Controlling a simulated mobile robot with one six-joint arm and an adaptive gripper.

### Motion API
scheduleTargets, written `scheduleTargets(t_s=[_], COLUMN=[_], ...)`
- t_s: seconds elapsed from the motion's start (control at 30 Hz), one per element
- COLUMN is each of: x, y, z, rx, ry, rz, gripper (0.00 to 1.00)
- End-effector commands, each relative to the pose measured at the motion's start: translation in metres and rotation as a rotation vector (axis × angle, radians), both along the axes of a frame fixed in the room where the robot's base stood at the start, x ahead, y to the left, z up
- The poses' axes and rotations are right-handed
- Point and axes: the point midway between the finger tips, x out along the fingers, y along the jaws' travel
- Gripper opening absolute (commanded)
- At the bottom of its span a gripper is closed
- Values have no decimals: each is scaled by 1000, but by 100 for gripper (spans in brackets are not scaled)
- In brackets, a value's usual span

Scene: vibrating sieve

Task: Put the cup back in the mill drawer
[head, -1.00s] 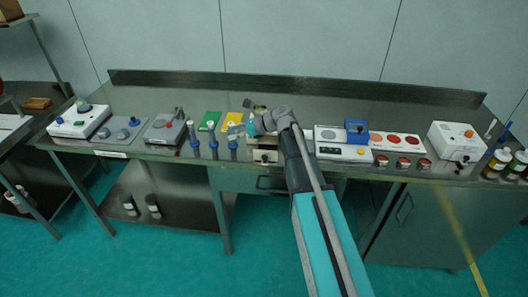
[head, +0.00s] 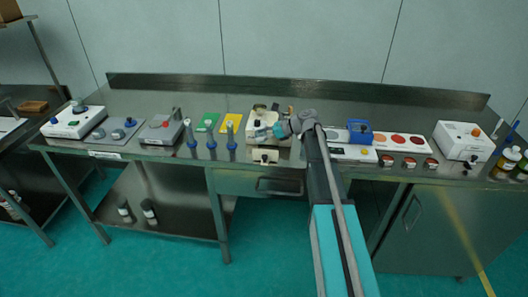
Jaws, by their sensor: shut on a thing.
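The cream mill (head: 262,112) stands on the bench behind my gripper, which partly hides it. A cream drawer front with a dark knob (head: 265,156) sits on the bench just in front of the mill. My gripper (head: 257,131), with teal parts, is over the space between the mill and the drawer front. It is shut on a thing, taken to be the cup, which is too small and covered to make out. I cannot tell whether it touches the drawer.
Left of the mill are blue-handled upright tools (head: 231,138), a green pad (head: 208,121) and a yellow pad (head: 231,122). Right of my arm are a white panel with a blue piece (head: 359,132), several small jars (head: 409,163) and a white box (head: 457,140).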

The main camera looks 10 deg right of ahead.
Motion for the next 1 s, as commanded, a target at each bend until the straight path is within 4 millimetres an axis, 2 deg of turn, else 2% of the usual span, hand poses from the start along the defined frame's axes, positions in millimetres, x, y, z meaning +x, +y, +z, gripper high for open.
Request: scheduleTargets(t_s=[0.03, 0.2, 0.73, 1.0], x=[3, 6, 7, 11], y=[-4, -14, -18, -25], z=[-10, -20, -22, -39], rx=[0, 0, 0, 0], ry=[0, -1, 0, 0], rz=[-1, -2, -1, 0], gripper=[22, 22, 22, 22])
